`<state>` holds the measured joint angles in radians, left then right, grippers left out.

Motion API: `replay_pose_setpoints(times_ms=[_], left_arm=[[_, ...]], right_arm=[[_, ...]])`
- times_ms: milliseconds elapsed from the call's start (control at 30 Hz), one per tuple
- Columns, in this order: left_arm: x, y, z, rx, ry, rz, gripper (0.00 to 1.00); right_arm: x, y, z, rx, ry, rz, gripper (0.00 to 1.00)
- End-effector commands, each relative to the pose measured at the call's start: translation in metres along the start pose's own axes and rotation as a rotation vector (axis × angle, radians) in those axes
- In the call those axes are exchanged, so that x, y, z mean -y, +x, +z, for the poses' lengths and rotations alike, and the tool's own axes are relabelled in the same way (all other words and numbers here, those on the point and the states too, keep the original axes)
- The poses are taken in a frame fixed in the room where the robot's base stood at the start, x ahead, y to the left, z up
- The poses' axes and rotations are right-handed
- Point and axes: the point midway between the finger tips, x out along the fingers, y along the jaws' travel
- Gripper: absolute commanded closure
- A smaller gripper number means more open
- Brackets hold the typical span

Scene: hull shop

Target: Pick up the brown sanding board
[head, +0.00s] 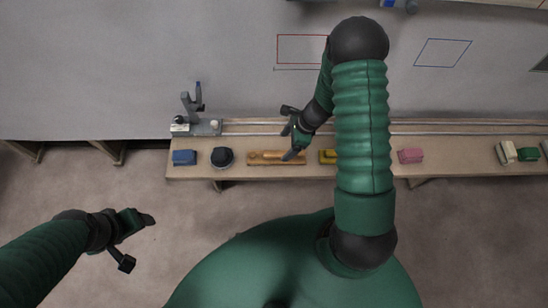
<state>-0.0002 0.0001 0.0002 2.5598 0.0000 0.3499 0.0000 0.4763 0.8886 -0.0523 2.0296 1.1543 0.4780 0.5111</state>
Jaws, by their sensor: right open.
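The brown sanding board (262,158) is a long, flat, orange-brown piece lying lengthwise on the narrow wooden bench. My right gripper (290,132) is open and empty, its fingers spread. One finger overlaps the right part of the board in the head view; I cannot tell whether it touches. My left gripper (138,241) is at the lower left, over the floor and well away from the bench. Its fingers are apart with nothing between them.
On the bench (240,172), a blue block (184,158) and a round dark tool (222,157) sit left of the board. A grey clamp (196,122) and rails line the back.

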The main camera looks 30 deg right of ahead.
Motion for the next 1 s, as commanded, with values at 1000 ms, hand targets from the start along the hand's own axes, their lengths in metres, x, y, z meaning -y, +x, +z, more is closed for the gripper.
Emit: replay_pose_setpoints(times_ms=[1000], left_arm=[[0.0,0.018,0.004,0.0,0.0,0.0,0.29]], right_arm=[[0.0,0.091,-0.001,-0.001,-0.004,0.0,0.22]])
